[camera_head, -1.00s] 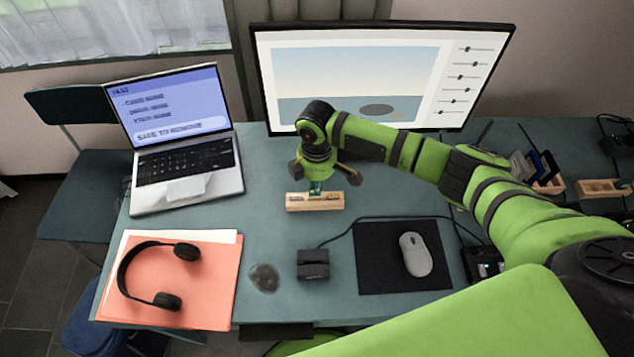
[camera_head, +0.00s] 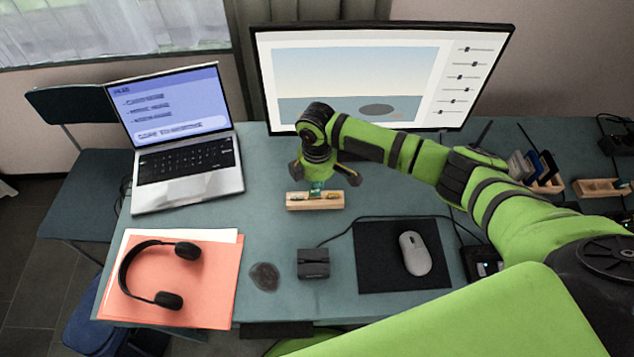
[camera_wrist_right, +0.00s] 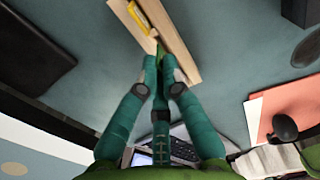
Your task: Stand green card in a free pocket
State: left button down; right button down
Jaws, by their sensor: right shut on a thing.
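My right gripper (camera_head: 318,184) is shut on the green card (camera_head: 317,187), low over a small wooden pocket block (camera_head: 296,205) in the middle of the table. In the right wrist view the teal fingers (camera_wrist_right: 161,70) close together at the block (camera_wrist_right: 184,57), with a bit of green card (camera_wrist_right: 159,50) at their tips. A yellow piece (camera_wrist_right: 137,16) lies in the block's slot, away from the fingers. The fingers hide most of the card; I cannot tell whether its lower edge is inside a pocket. My left gripper is out of view.
A laptop (camera_head: 185,163) stands left and a monitor (camera_head: 360,75) behind. Headphones (camera_head: 165,299) lie on folders; a black box (camera_head: 313,263) and mouse (camera_head: 415,254) are in front. Right, a wooden holder (camera_head: 556,187) bears cards near another wooden tray (camera_head: 597,188).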

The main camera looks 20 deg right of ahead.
jog(key=shift+f+b, duration=0.5)
jog(key=shift+f, duration=0.75)
jog(key=c, duration=1.3)
grip_release()
jog(key=shift+r, duration=0.1)
notch_tip(320, 180, up, 12)
jog(key=shift+f, duration=0.1)
